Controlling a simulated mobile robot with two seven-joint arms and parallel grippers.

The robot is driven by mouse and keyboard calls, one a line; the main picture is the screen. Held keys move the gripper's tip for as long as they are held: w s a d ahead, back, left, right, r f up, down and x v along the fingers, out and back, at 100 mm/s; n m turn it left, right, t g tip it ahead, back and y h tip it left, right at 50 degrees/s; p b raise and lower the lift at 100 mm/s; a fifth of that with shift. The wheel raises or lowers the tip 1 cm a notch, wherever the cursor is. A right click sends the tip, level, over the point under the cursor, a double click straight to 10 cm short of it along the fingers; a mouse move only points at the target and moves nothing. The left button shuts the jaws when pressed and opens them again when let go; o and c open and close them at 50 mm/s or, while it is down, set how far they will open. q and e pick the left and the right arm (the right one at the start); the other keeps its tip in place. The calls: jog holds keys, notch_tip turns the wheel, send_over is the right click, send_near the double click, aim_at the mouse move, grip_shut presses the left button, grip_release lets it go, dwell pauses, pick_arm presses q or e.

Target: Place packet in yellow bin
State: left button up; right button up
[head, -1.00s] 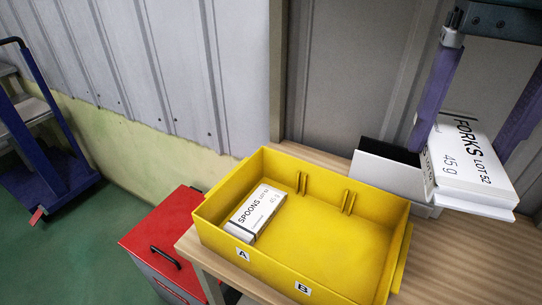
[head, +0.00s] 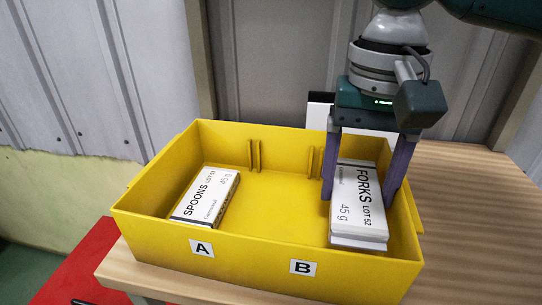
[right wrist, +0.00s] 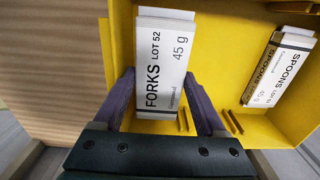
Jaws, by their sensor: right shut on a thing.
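The yellow bin (head: 270,255) stands on the wooden table, with labels A and B on its front wall. The white FORKS packet (head: 355,196) is inside the bin's right part, behind label B. My right gripper (head: 367,190) reaches down from above, with its purple fingers on both sides of the FORKS packet, shut on it. In the right wrist view the FORKS packet (right wrist: 163,60) lies between the two fingers (right wrist: 168,85). A white SPOONS packet (head: 206,196) lies in the bin's left part, behind label A. My left gripper is not in view.
The wooden table (head: 465,215) is bare to the right of the bin. A white and black holder (head: 318,112) stands behind the bin. A red cabinet (head: 95,265) is at the lower left. A corrugated wall (head: 60,75) closes the back.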

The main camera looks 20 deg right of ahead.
aim_at(352, 209)
notch_tip(352, 209, down, 4)
jog(key=shift+s+d+f+b, duration=0.1)
jog(key=shift+b, duration=0.25)
jog(key=shift+f, duration=0.2)
jog(key=shift+r, duration=0.15)
jog(key=o, duration=1.1)
notch_tip(352, 209, up, 12)
jog(key=p, duration=0.3)
jog(key=shift+r, duration=0.1)
